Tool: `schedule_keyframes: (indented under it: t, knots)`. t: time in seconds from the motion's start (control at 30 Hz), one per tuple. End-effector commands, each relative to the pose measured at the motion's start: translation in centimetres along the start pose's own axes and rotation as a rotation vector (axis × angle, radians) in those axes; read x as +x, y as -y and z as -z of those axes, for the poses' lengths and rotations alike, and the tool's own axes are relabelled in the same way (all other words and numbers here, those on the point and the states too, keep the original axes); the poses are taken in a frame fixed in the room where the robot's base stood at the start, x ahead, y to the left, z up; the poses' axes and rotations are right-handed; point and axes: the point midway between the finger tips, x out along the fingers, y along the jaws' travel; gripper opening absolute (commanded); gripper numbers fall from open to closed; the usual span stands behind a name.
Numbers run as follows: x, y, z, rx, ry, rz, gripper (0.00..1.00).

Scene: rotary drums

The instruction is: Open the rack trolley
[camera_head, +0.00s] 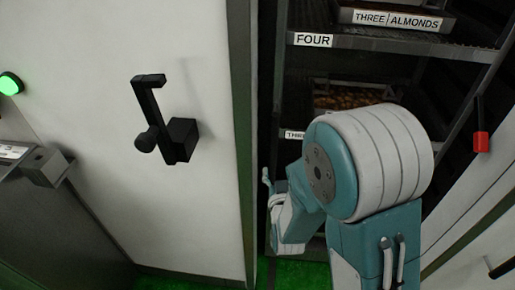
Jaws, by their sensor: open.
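The rack trolley (405,41) is a dark metal rack with several shelves, at the upper middle and right. Its shelves carry labels reading FOUR and THREE, and a tray marked THREE | ALMONDS stands on the upper one. A lower shelf holds a tray of brown pieces. My teal and white arm covers much of its lower part. My gripper (275,197) is in front of the rack's lower left side, beyond my wrist. It is open and mostly hidden; I cannot tell whether it touches the rack.
A white panel (202,60) with a black crank-like handle (168,130) stands at the left. A green lit button (10,83) and a grey metal box are at the far left. A red-ended black lever (480,140) is at the right. Green floor (300,275) shows below.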

Motion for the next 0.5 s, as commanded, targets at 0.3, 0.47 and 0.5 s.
schedule_keyframes:
  t: [0.3,0.47,0.5]
  knots:
    - [3.7,0.0,0.1,0.000,-0.010,-0.002,0.71]
    - [6.7,0.1,0.0,-0.002,-0.008,-0.002,0.71]
    - [7.4,0.1,0.0,-0.002,-0.009,-0.002,0.71]
